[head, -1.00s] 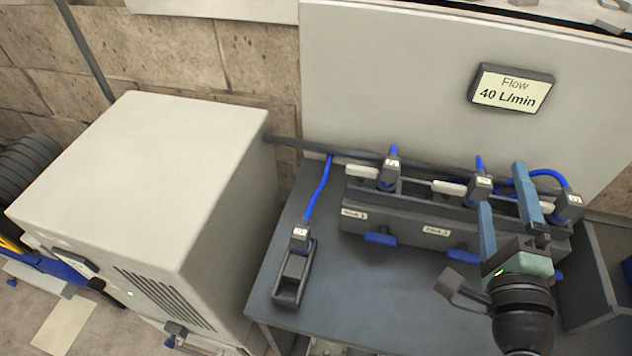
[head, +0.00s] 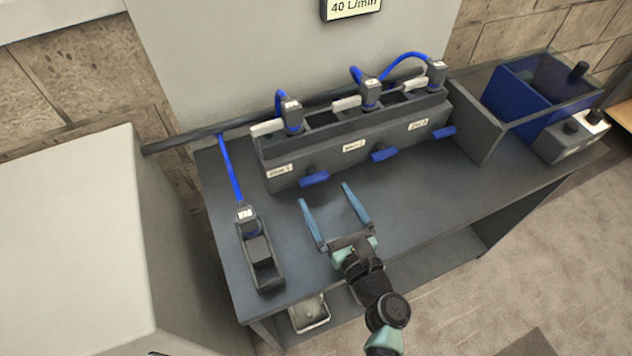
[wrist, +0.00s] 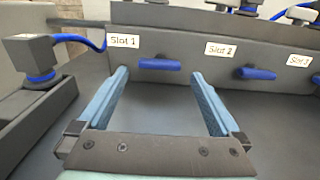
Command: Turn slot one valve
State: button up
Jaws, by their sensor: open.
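The slot one valve is a blue lever handle (head: 314,179) on the front of the grey manifold, near the slot 1 label (head: 279,171). It lies roughly level and also shows in the wrist view (wrist: 160,64), just right of the "Slot 1" label (wrist: 123,41). My gripper (head: 327,193) is open and empty, in front of the valve and apart from it. In the wrist view the handle shows beyond and between my two blue fingers (wrist: 160,82). The slot 2 handle (head: 384,154) and slot 3 handle (head: 444,132) stand to its right.
A grey holder (head: 264,262) with a blue-hosed connector (head: 246,217) stands left of my gripper. Several connectors with blue hoses sit atop the manifold (head: 350,160). A blue bin (head: 518,98) is at right. The table front (head: 440,215) is clear.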

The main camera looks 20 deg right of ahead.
aim_at(317, 183)
jog(key=w, duration=0.5)
jog(key=shift+a, duration=0.1)
jog(key=c, duration=1.2)
